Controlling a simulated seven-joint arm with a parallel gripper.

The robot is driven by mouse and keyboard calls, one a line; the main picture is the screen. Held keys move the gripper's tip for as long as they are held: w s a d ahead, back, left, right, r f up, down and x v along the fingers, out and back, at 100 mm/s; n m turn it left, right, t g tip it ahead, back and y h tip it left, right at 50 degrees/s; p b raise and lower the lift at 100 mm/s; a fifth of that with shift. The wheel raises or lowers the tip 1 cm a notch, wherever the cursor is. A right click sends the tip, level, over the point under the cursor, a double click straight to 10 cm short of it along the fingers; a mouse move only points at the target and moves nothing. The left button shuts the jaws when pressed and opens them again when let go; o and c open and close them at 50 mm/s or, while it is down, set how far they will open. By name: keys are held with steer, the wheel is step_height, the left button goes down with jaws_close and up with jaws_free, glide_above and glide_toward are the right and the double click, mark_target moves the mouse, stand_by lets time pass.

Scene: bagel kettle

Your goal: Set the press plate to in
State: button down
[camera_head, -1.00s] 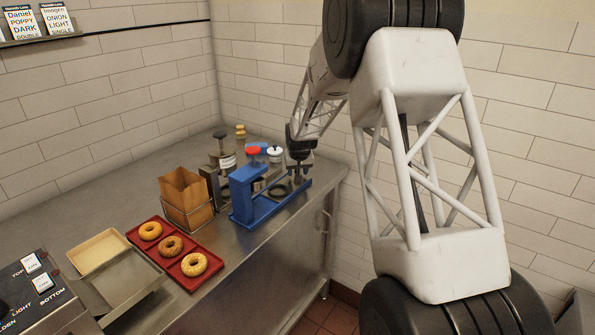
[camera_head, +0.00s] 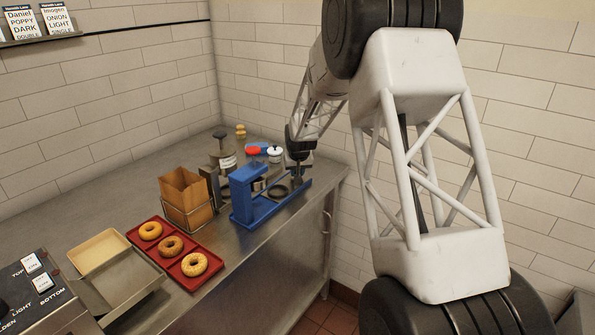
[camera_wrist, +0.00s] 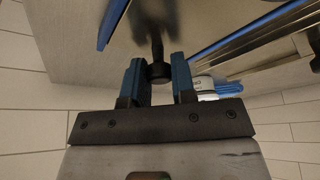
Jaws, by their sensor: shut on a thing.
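The blue press (camera_head: 243,197) stands on the steel counter, with an upright frame at its left and a low blue base running right. My gripper (camera_head: 297,181) is at the right end of the press, low over the base. In the wrist view, my gripper (camera_wrist: 158,82) has its blue fingers closed on a black knob (camera_wrist: 158,69) on a dark stem. I cannot tell how far in the press plate sits, as my gripper and the frame partly cover it.
A paper bag in a wire holder (camera_head: 187,196) stands left of the press. A red tray (camera_head: 176,262) with three bagels lies in front of it. Red-topped and white-topped containers (camera_head: 275,152) stand behind the press. The counter's front edge is close to the press.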

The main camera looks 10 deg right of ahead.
mark_target(285, 184)
steer(key=shift+s+a, duration=2.5)
steer(key=c, duration=1)
jaws_free()
steer(key=shift+o, duration=0.2)
steer(key=shift+r, duration=0.1)
steer(key=shift+v, duration=3.85)
